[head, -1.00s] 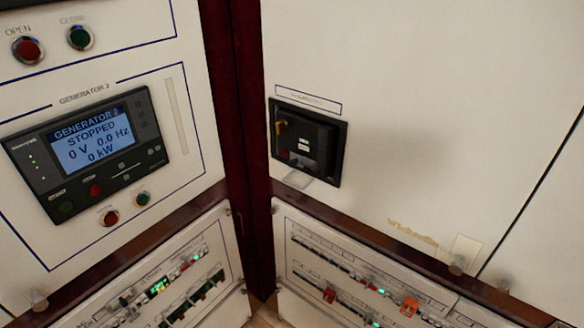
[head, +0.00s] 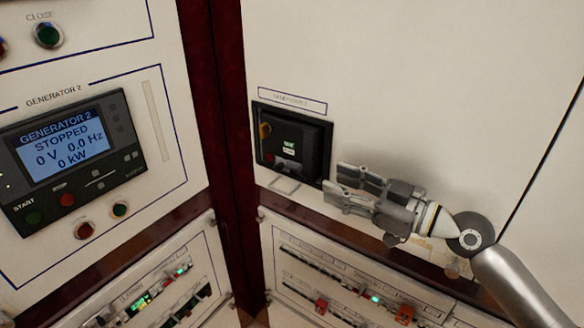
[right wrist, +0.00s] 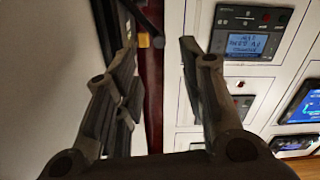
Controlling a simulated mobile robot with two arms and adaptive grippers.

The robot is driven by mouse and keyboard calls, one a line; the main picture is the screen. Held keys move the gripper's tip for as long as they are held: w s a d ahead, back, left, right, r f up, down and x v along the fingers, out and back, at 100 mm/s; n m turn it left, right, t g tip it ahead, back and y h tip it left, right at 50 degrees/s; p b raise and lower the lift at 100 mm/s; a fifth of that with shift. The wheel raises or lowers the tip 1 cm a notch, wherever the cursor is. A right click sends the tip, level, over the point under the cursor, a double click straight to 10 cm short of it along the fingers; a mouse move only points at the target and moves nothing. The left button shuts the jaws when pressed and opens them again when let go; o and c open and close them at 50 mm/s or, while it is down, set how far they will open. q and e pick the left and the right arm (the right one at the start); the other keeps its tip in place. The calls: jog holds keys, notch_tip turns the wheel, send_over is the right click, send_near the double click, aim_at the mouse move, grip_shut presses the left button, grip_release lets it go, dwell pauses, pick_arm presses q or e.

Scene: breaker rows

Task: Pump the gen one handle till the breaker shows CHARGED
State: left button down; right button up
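The black breaker (head: 308,147) is set in the right white panel, under a small label too blurred to read. A yellow-orange handle part (head: 264,131) shows at its left side. Small green and white windows (head: 289,148) are on its face; their words cannot be read. My right gripper (head: 333,183) is just right of the breaker's lower right corner, pointing left. Its fingers are apart with nothing between them. In the right wrist view, the open fingers (right wrist: 158,50) flank a gap, with a dark edge, likely the breaker, behind the left finger. My left gripper is not in view.
A Generator 2 controller (head: 72,155) on the left panel reads STOPPED, 0 V, 0.0 Hz, 0 kW. Dark red trim (head: 225,130) runs down the corner. Lower panels with breaker rows (head: 345,290) lie beneath a ledge. The right panel above my gripper is bare.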

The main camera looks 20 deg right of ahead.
aim_at(304, 170)
jog(key=p+x, duration=0.2)
jog(key=x, duration=0.3)
jog(key=p+x, duration=0.3)
jog(key=x, duration=0.2)
jog(key=shift+r, duration=0.2)
jog(key=shift+w+a+f, duration=0.15)
jog(key=shift+w+a, duration=0.1)
jog(key=shift+w, duration=0.05)
grip_shut()
